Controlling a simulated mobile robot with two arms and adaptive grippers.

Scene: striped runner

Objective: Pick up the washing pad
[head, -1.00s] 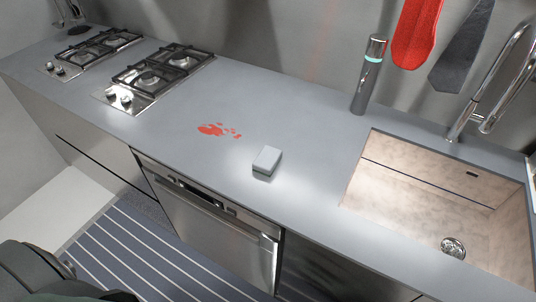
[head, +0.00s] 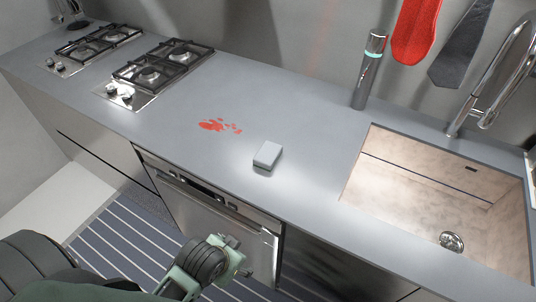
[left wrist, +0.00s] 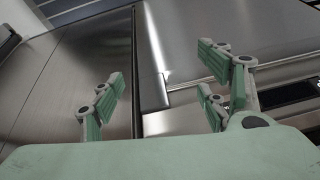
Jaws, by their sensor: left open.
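The washing pad (head: 267,154) is a small light-grey block lying flat on the grey counter (head: 310,170), near its front edge and left of the sink. My left gripper (head: 236,258) is in the lower middle of the head view, in front of the counter and lower than its top. It is apart from the pad. In the left wrist view my left gripper (left wrist: 165,92) has its green fingers spread wide with nothing between them, facing steel cabinet fronts. The pad is not in that view. My right gripper is not in view.
A red stain (head: 218,126) lies left of the pad. Two gas hobs (head: 162,66) are at the left. The sink (head: 430,200) with its tall tap (head: 490,85) is at the right. A dark cylinder (head: 369,72) stands behind the sink's left corner.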

